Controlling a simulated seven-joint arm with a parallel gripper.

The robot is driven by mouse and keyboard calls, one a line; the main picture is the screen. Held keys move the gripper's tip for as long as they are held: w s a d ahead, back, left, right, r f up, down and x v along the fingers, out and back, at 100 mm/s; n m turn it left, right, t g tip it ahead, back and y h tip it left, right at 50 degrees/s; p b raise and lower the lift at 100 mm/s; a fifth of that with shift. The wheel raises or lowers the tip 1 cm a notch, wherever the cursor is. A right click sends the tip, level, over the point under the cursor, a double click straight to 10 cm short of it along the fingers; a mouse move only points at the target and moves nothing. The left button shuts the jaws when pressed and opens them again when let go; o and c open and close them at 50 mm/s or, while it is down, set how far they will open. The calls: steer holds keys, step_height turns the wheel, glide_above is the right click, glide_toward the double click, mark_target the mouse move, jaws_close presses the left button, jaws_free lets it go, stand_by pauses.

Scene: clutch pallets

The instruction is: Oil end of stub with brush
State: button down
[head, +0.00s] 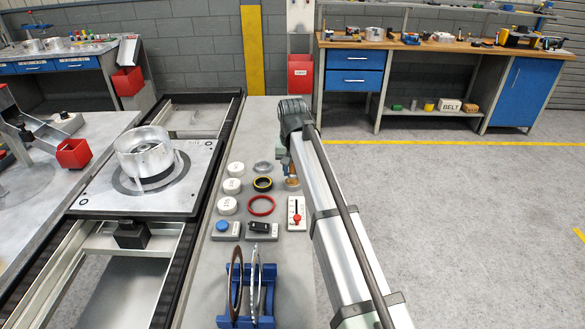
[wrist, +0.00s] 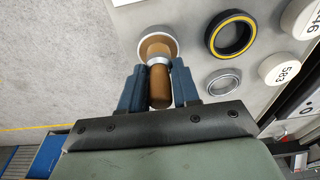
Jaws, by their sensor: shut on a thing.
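The brush shows in the wrist view as a brown handle (wrist: 159,92) with a silver collar. My gripper (wrist: 159,76) is shut on it, one blue finger on each side. The brush's lower end is in or just over a round pale-rimmed pot with a brown inside (wrist: 158,43); I cannot tell which. The pot also shows in the head view (head: 292,184), partly hidden by my arm. A silver metal drum (head: 145,155) sits on the square pallet plate (head: 125,198) at the left. I cannot make out the stub clearly; the drum's wall hides its inside.
On the grey bench are a yellow-and-black ring (head: 263,184), a red ring (head: 261,205), several white numbered caps (head: 232,186) and a small metal ring (wrist: 224,85). A blue rack (head: 246,299) with upright discs stands at the front. A dark conveyor rail (head: 213,170) runs between bench and pallet.

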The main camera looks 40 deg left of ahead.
steer(key=shift+r, duration=3.45)
